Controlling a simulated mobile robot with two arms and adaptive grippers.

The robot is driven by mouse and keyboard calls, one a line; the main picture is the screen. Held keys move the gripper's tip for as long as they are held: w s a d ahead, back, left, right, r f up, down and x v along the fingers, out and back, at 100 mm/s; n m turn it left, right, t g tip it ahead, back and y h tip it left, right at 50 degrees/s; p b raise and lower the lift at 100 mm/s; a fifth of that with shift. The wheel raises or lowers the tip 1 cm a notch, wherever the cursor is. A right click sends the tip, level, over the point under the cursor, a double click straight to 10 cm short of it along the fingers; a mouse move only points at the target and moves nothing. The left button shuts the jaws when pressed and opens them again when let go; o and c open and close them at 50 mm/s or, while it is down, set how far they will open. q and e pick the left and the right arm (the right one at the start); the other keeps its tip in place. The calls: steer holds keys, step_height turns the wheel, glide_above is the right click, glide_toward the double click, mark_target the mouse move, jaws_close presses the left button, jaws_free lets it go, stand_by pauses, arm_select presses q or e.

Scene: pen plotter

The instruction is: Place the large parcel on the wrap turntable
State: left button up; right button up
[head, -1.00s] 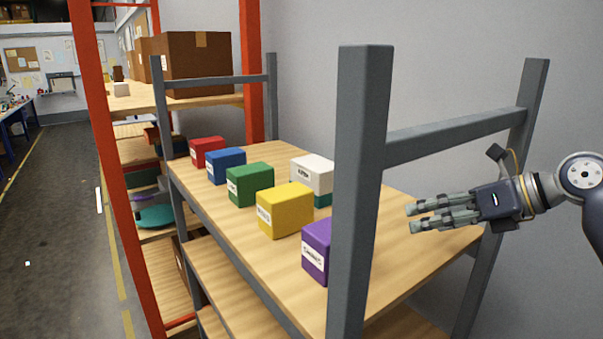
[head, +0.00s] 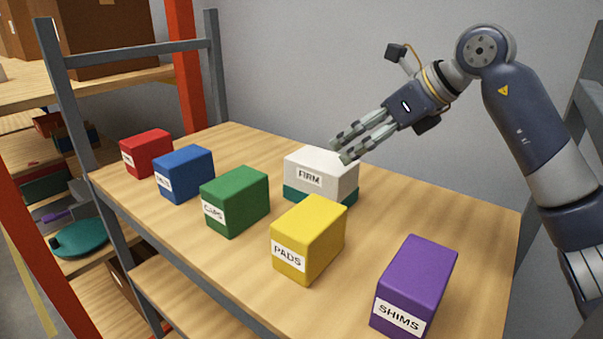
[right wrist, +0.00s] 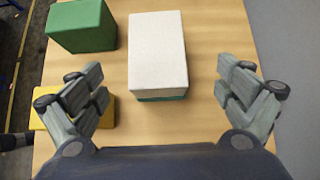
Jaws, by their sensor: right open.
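No parcel is labelled as such. A large brown cardboard box (head: 115,40) stands on the rack shelf at the back left, cut off by the frame. A white box (head: 322,172) labelled FIRM, with a teal lower part (head: 320,195), stands on the near wooden shelf. My right gripper (head: 347,146) is open and empty above the white box's back right. In the right wrist view its spread fingers (right wrist: 163,80) lie to either side of the white box (right wrist: 157,50), apart from it. No wrap turntable can be made out for certain. My left gripper is out of view.
Red (head: 146,153), blue (head: 184,173), green (head: 235,201), yellow (head: 309,240) and purple (head: 415,285) boxes line the shelf's front. A teal round thing (head: 82,238) lies lower left. Grey posts (head: 74,150) bound the shelf. Bare wood (head: 440,215) lies right of the white box.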

mark_target(326, 160)
steer(key=p+x, duration=0.2)
steer(key=x, duration=0.3)
steer(key=shift+a+f, duration=0.1)
steer(key=shift+f, duration=0.05)
steer(key=shift+w+a+f+p, duration=0.15)
steer(key=shift+a+p, duration=0.2)
steer(key=shift+p, duration=0.2)
steer(key=p+x, duration=0.2)
steer(key=x, duration=0.2)
steer(key=shift+a+p, duration=0.1)
steer(key=shift+p, duration=0.3)
steer(key=shift+a+f, duration=0.15)
steer(key=shift+f, duration=0.1)
steer(key=c, duration=1.5)
steer(key=shift+r, duration=0.1)
steer(key=shift+c, duration=0.4)
steer(key=shift+r, duration=0.1)
